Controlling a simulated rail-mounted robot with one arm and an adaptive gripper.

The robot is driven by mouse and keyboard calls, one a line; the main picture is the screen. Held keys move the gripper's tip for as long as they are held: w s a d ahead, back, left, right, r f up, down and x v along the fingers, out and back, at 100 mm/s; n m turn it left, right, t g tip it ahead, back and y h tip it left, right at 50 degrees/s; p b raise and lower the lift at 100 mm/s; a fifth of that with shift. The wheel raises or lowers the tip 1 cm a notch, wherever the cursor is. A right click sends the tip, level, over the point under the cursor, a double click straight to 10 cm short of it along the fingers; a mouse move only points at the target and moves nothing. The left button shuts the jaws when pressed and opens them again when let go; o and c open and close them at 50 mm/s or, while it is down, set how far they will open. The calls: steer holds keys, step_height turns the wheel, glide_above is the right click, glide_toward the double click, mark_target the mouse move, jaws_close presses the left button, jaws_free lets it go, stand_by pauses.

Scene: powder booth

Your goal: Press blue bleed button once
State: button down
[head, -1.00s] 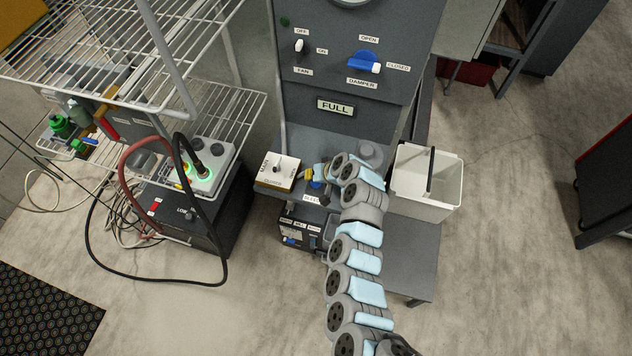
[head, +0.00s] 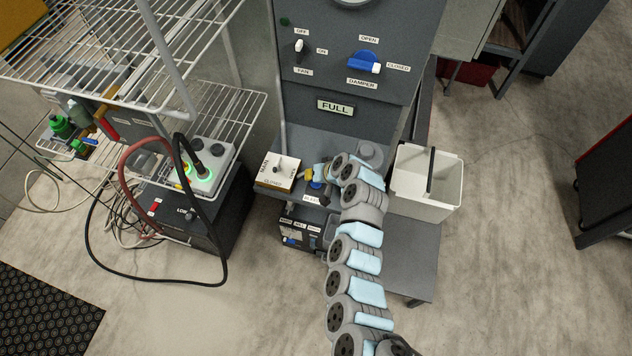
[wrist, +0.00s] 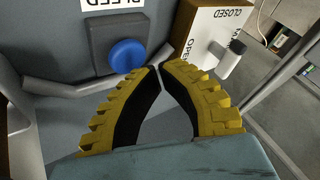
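The blue bleed button (wrist: 126,55) is a round cap on a dark square plate, below a white BLEED label (wrist: 112,3) in the wrist view. In the head view the button (head: 316,184) shows as a small blue spot beside my arm's end. My gripper (wrist: 159,68) has yellow ridged fingers with black pads, and its tips meet with nothing between them. In the wrist view the tips lie just right of and below the button. A gap seems to separate them from it, but contact is hard to judge. In the head view the gripper (head: 308,174) is small and partly hidden.
A white box with an OPEN/CLOSED valve knob (wrist: 232,60) stands close beside the button; it also shows in the head view (head: 277,172). A white bin (head: 425,183) stands right of my arm. A wire rack, cables and a lit controller (head: 203,170) are at left.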

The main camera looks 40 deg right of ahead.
steer(key=shift+f, duration=0.2)
steer(key=shift+f+b, duration=0.25)
steer(key=shift+b, duration=0.25)
steer(key=shift+f+b, duration=0.4)
steer(key=shift+f, duration=0.1)
stand_by(0.5)
steer(key=shift+r, duration=0.1)
stand_by(0.4)
steer(key=shift+r+p, duration=0.3)
steer(key=shift+r, duration=0.5)
steer(key=shift+r+p, duration=0.9)
steer(key=shift+r, duration=1.65)
